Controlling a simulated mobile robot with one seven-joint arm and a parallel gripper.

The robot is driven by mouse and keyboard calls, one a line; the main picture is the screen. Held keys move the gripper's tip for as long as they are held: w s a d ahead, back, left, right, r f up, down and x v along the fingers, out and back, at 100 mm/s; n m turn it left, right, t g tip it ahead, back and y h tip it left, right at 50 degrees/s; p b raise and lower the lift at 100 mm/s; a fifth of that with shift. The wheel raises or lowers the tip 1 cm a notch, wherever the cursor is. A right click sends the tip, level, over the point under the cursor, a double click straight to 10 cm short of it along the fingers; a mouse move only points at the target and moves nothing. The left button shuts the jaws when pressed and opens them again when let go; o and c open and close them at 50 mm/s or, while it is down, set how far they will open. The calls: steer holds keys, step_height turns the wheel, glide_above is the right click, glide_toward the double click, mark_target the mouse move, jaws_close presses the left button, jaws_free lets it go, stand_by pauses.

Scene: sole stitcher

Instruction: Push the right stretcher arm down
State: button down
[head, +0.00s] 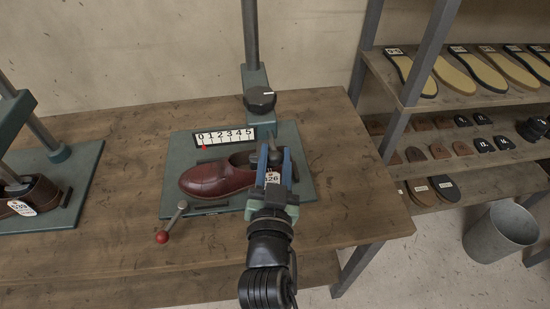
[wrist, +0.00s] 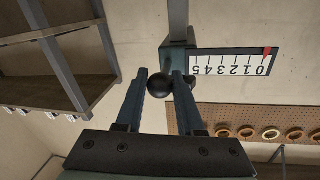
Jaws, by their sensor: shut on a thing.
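A brown leather shoe (head: 215,180) lies on the green base plate (head: 180,147) of the stitcher, toe to the left. My gripper (head: 275,156) reaches over the heel end with its blue fingers pointing away from me. In the wrist view, its fingers (wrist: 160,80) stand either side of a black ball knob (wrist: 160,87), close against it. The knob looks like the end of the right stretcher arm; the rest of that arm is mostly hidden. A white 0–5 scale (head: 224,136) stands behind the shoe, its red pointer (head: 204,148) at 0.
A lever with a red ball (head: 162,237) sticks out at the plate's front left. A green column with a black knob (head: 259,99) rises behind. A second station (head: 60,153) is at left, shelves of soles (head: 460,76) at right, and a grey bin (head: 500,232) on the floor.

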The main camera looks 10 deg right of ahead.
steer(key=shift+f, duration=0.55)
steer(key=c, duration=0.9)
jaws_free()
steer(key=o, duration=0.3)
steer(key=shift+o, duration=0.3)
steer(key=shift+r, duration=0.25)
steer(key=s+a+b, duration=0.1)
steer(key=s+a, duration=0.1)
steer(key=s, duration=1)
steer(key=shift+s+a+b, duration=0.25)
steer(key=shift+s+b, duration=0.15)
